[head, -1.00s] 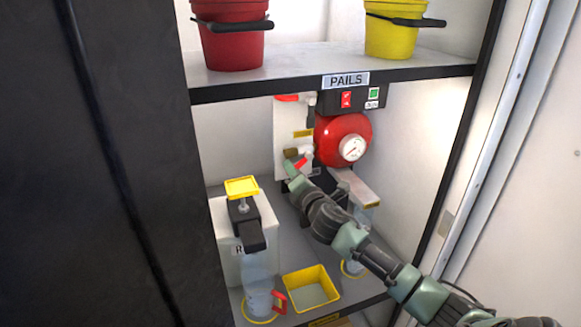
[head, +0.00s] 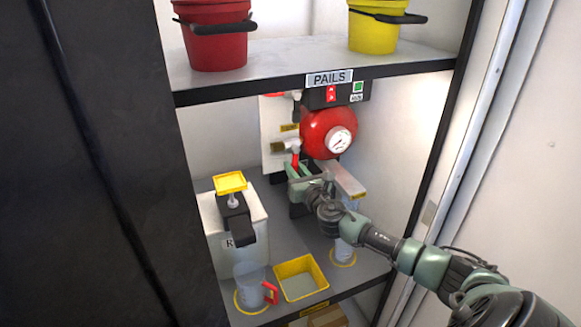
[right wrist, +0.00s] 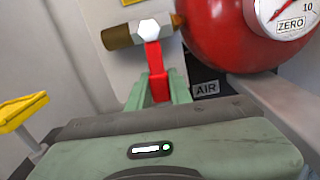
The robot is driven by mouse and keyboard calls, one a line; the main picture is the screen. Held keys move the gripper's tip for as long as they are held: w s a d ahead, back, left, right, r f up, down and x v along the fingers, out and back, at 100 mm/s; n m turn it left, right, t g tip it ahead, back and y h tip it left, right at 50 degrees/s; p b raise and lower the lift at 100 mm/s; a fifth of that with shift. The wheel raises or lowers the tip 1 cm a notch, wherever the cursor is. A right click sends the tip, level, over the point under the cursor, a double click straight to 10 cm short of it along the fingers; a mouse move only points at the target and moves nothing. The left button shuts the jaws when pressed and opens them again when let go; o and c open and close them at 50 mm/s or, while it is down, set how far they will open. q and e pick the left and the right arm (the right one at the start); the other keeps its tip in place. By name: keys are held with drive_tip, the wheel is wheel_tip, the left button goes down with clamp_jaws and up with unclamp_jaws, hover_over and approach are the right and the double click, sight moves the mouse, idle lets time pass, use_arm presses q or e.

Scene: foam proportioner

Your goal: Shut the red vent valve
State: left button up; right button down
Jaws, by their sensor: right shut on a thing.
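The vent valve's red lever (head: 295,161) is on a white panel (head: 271,157) beside a red tank, at the back of the middle shelf. In the right wrist view the lever (right wrist: 155,58) hangs nearly straight down from a pale hex nut (right wrist: 149,30), with a brass fitting (right wrist: 122,37) to the left. My right gripper (head: 294,170) is shut on the lever's lower end. In the right wrist view its green fingers (right wrist: 158,91) stand on either side of it. My left gripper is not in view.
A red tank (head: 319,129) with a gauge (head: 340,139) sits right of the valve. A jug (head: 249,283), a yellow tray (head: 299,284) and a white container with a yellow-topped pump (head: 231,182) stand in front. The pails shelf (head: 315,60) is above.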

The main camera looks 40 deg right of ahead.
drive_tip(key=shift+d+f+n, duration=0.1)
drive_tip(key=shift+d+n, duration=0.15)
drive_tip(key=shift+n, duration=0.25)
drive_tip(key=c, duration=1.3)
unclamp_jaws()
drive_tip(key=shift+d, duration=0.1)
drive_tip(key=shift+s, duration=0.1)
drive_tip(key=shift+v, duration=3.9)
